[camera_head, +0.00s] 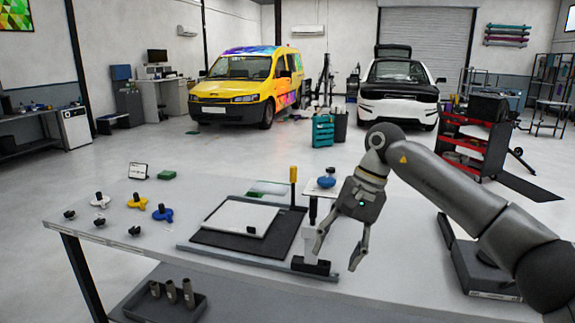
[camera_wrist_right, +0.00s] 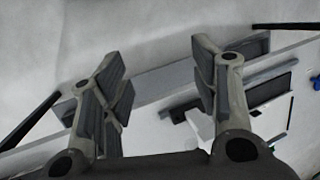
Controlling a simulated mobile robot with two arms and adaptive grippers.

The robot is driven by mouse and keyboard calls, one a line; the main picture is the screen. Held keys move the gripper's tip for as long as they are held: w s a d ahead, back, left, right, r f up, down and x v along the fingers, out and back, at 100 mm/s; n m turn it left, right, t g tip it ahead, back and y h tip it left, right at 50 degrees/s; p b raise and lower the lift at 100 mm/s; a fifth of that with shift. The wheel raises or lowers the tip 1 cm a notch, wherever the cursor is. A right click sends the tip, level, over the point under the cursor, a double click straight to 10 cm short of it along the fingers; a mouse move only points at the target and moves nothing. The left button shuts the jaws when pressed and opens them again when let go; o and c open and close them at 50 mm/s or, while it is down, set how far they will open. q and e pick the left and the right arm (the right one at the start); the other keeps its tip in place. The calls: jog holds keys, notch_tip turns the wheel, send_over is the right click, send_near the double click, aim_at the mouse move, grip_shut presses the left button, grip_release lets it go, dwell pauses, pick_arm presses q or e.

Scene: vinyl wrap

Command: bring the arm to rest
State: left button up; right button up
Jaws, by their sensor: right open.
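My right gripper (camera_head: 338,256) is in the head view, reaching in from the right. It hangs over the front edge of the white workbench (camera_head: 400,262), with its fingers pointing down, apart and empty. Both fingers also show spread in the right wrist view (camera_wrist_right: 160,85), with nothing between them. My left gripper is in neither view.
A dark mat with a white panel (camera_head: 240,217) lies left of the gripper. A post with a yellow top (camera_head: 293,180) and a blue knob (camera_head: 326,181) stand close by. Yellow and blue knobs (camera_head: 137,201) lie further left. A dark device (camera_head: 480,268) sits at the right.

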jog(key=w+a+f+m+t+y, duration=0.2)
jog(key=w+a+f+m+y, duration=0.1)
jog(key=a+f+m+y, duration=1.2)
jog(key=s+d+f+m+t+h, duration=0.1)
jog(key=d+f+m+t+h, duration=0.35)
jog(key=f+m, duration=0.55)
jog(key=s+d+f+m+t+h, duration=0.1)
jog(key=d+f+m+t+h, duration=0.3)
jog(key=f+m, duration=0.6)
jog(key=s+d+f+m+t+h, duration=0.1)
jog(key=d+f+m+t+h, duration=0.15)
jog(key=d+f+m, duration=0.55)
jog(key=s+d+f+m+g+h, duration=0.2)
jog(key=s+d+f+m+h, duration=0.15)
jog(key=s+f+m, duration=0.55)
jog(key=s+d+f+m+g+h, duration=0.2)
jog(key=s+d+f+m, duration=0.25)
jog(key=s+f, duration=0.85)
jog(key=s+d+f+m+g, duration=0.1)
jog(key=s+f+m+g, duration=0.1)
jog(key=s, duration=0.8)
jog(key=s+d+f+m+g+h, duration=0.1)
jog(key=s+f+m, duration=0.3)
jog(key=s, duration=0.6)
jog(key=s+d+f+m+g+h, duration=0.1)
jog(key=s+d+f+m+g, duration=0.1)
jog(key=s, duration=0.8)
jog(key=shift+f+m+g, duration=0.65)
jog(key=shift+f+g, duration=0.05)
jog(key=shift+g, duration=0.2)
